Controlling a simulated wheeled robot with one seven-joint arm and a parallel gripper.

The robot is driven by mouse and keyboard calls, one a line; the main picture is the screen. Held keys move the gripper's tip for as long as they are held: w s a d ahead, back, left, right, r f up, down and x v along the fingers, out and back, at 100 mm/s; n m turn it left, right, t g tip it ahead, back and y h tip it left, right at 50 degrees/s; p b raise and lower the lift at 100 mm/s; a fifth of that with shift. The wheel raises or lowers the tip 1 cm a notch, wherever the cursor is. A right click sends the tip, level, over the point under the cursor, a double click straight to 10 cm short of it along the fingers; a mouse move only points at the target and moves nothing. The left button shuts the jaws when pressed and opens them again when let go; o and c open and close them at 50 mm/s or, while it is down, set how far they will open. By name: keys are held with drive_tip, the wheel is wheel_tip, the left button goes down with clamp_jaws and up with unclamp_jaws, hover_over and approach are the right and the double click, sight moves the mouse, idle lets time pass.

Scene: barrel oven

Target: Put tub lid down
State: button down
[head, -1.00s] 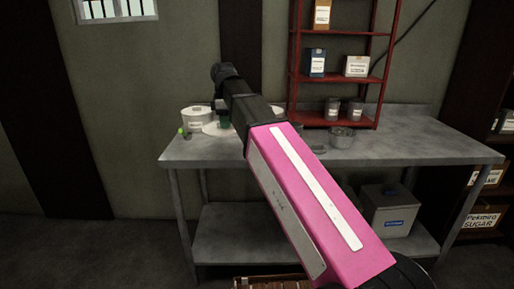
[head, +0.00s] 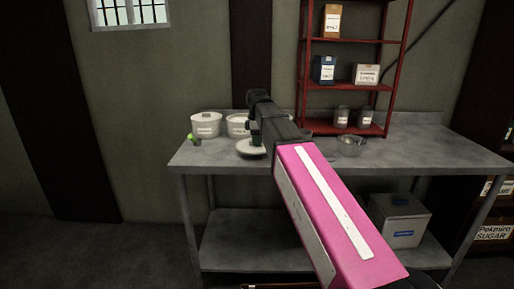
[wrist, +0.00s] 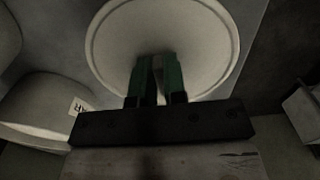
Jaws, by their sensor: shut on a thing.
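The round white tub lid (head: 250,148) is at the left part of the metal table, in front of the white tubs. My gripper (head: 257,138) is above it, with its green fingers shut on the lid. In the wrist view the pale, rimmed lid (wrist: 165,25) fills the upper middle, and the fingers of my gripper (wrist: 157,68) meet at its middle, hiding the part they hold. I cannot tell whether the lid touches the table. One white tub (head: 206,125) stands at the left; a second tub (head: 236,126) is beside it, partly behind my arm.
The metal table (head: 420,153) has clear room to the right. A small green object (head: 194,140) lies near its left edge. A glass bowl (head: 351,145) stands by the red shelf (head: 302,75), which holds boxes and jars. A grey box (head: 402,218) is on the lower shelf.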

drive_tip(key=shift+f, duration=1.5)
drive_tip(key=shift+f, duration=0.1)
drive_tip(key=c, duration=1.2)
unclamp_jaws()
wheel_tip(320, 180, up, 11)
drive_tip(key=shift+r, duration=0.65)
